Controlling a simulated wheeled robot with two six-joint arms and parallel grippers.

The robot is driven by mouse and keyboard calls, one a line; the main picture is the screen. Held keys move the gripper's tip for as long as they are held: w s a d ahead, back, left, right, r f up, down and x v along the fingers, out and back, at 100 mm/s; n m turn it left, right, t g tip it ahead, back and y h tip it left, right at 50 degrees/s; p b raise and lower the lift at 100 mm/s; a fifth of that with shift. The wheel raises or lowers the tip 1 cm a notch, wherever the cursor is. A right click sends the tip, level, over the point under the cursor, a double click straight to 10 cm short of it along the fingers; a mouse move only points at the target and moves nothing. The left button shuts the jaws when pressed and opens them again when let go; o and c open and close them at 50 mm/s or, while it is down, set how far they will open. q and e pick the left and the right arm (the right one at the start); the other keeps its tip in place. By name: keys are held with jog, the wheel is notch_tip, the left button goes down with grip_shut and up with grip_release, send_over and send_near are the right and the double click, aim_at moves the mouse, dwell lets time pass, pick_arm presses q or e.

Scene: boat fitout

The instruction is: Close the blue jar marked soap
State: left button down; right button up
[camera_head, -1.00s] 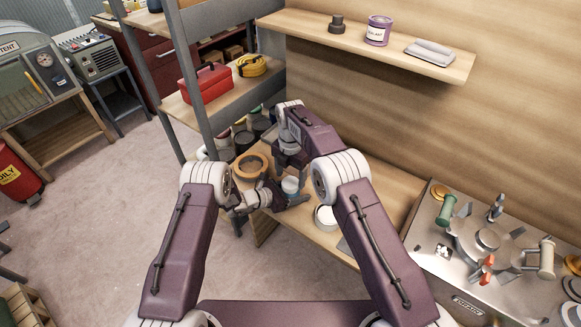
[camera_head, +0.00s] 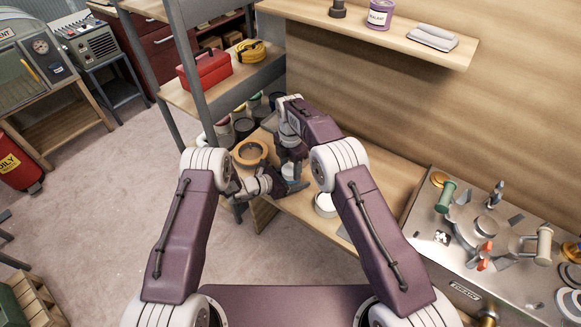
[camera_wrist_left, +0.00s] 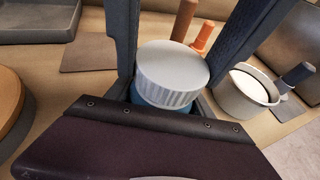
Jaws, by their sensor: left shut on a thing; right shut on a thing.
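The blue jar (camera_wrist_left: 137,96) stands on the wooden bench with a white ribbed lid (camera_wrist_left: 172,70) on top of it. Its soap marking is not visible. My left gripper (camera_head: 291,186) reaches in from the left, low down, and is shut on the jar body. My right gripper (camera_head: 289,163) points down from above and is shut on the lid; its dark fingers flank the lid in the left wrist view (camera_wrist_left: 180,75). The grippers hide most of the jar in the head view. I cannot tell whether the lid is fully seated.
An open white-filled pot (camera_head: 324,204) stands right of the jar. A round orange-brown piece (camera_head: 250,153) is to the left, with several tins behind it. Brown and orange handles (camera_wrist_left: 203,36) rise behind the jar. A metal panel with fittings (camera_head: 490,240) lies at right.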

jog(key=m, duration=0.6)
jog(key=shift+m, duration=0.3)
jog(key=o, duration=1.5)
jog(key=shift+r, duration=2.3)
jog(key=shift+c, duration=0.3)
